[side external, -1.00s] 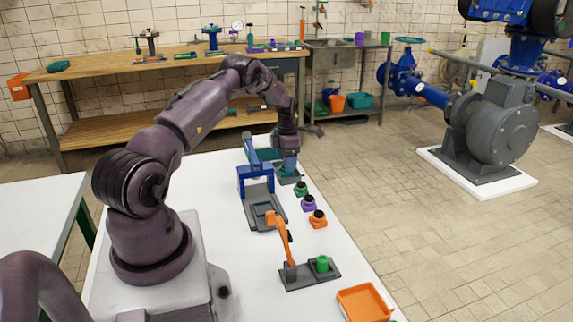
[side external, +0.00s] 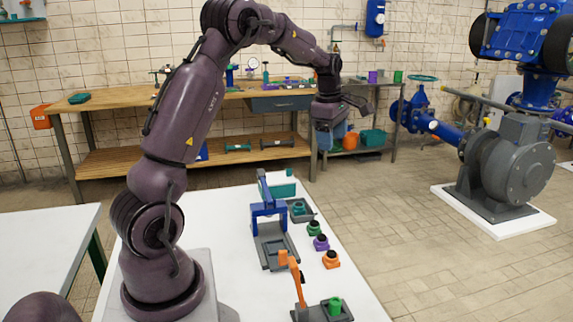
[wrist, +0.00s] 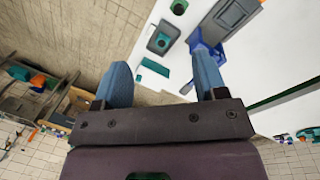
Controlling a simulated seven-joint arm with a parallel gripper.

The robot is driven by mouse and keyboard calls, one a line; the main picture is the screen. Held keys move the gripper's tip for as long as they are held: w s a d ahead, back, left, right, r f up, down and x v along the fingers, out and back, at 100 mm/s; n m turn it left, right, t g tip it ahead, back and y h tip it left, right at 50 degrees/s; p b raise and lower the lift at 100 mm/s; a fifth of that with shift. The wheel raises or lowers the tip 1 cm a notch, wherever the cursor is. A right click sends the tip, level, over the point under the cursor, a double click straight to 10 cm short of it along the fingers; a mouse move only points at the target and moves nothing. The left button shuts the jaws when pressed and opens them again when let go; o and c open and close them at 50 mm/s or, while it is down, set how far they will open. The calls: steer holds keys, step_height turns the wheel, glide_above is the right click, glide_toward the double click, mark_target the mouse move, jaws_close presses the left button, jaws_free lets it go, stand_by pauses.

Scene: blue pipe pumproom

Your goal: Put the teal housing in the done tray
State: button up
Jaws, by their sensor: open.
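The teal housing (side external: 298,208) sits in a small grey tray (side external: 308,216) on the white table's far right part. In the wrist view the teal housing (wrist: 159,42) shows inside the rim of the grey tray (wrist: 173,30). I cannot read any label marking it as the done tray. My gripper (side external: 327,148) is raised well above the table, beyond the housing and slightly right in the side view.
A blue press (side external: 267,212) on a grey base stands left of the tray, with a teal block (side external: 281,189) behind. Green (side external: 314,228), purple (side external: 321,243) and orange (side external: 331,259) housings line the right edge. An orange-lever fixture (side external: 298,282) stands nearer the camera.

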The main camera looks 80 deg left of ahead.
steer(key=s+d+r+m+t, duration=0.1)
steer(key=s+d+r+m, duration=0.2)
steer(key=d+r+m, duration=0.35)
steer(key=s+d+r+m+t, duration=0.1)
steer(key=s+d+r+m, duration=0.25)
steer(key=d+m, duration=0.6)
steer(key=s+d+f+m+t, duration=0.2)
steer(key=s+d+f+m, duration=0.1)
steer(key=s+d+m, duration=0.7)
steer(key=s+d, duration=0.2)
steer(key=shift+s+h, duration=0.3)
steer(key=shift+s, duration=0.1)
